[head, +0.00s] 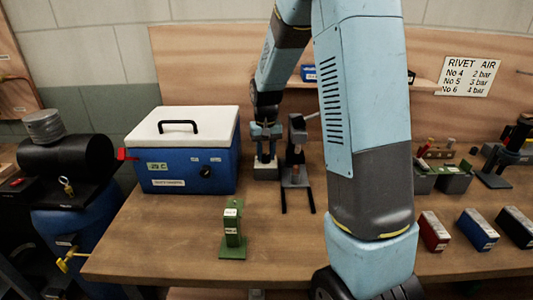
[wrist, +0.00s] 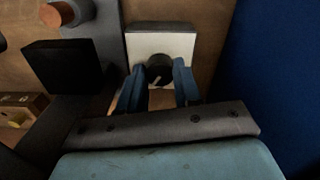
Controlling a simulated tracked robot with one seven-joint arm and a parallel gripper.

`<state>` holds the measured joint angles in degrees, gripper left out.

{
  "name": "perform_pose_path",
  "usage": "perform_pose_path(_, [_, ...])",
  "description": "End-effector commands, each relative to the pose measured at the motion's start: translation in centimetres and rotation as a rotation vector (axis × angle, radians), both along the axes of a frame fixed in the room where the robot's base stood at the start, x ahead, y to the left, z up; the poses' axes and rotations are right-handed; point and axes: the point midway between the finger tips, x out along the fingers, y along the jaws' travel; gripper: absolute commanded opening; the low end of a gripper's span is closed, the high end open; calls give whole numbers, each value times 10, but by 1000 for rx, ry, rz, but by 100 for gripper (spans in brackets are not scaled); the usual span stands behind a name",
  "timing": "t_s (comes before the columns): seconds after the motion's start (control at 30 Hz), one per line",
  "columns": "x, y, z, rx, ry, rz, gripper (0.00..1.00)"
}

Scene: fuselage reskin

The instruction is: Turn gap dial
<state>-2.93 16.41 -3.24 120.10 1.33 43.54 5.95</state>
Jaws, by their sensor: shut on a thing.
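The gap dial (wrist: 159,68) is a round black knob with a pale pointer mark, set on a white-faced grey block (wrist: 160,42). In the wrist view my gripper (wrist: 159,84) has its two blue fingers on either side of the knob, shut on it. The fingers hide the knob's sides. In the head view my gripper (head: 264,137) points down at the same small block (head: 266,171), which stands on the bench between the blue cooler and a grey lever press. The knob itself is hidden there by my gripper.
The blue cooler (head: 186,172) with a white lid stands close left of my gripper. The grey press (head: 297,160) stands close on its right. A green gauge stand (head: 232,230) is nearer the front. Red, blue and black boxes (head: 478,230) lie at the right. The bench's front middle is clear.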

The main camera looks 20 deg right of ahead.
Motion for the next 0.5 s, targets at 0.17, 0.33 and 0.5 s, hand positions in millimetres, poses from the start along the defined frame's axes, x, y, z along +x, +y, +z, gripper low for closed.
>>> perform_pose_path(0.17, [0,0,0,0,-1,-154,3])
perform_pose_path(0.33, [0,0,0,1,-1,-282,3])
perform_pose_path(0.5, [1,0,0,0,-2,-375,3])
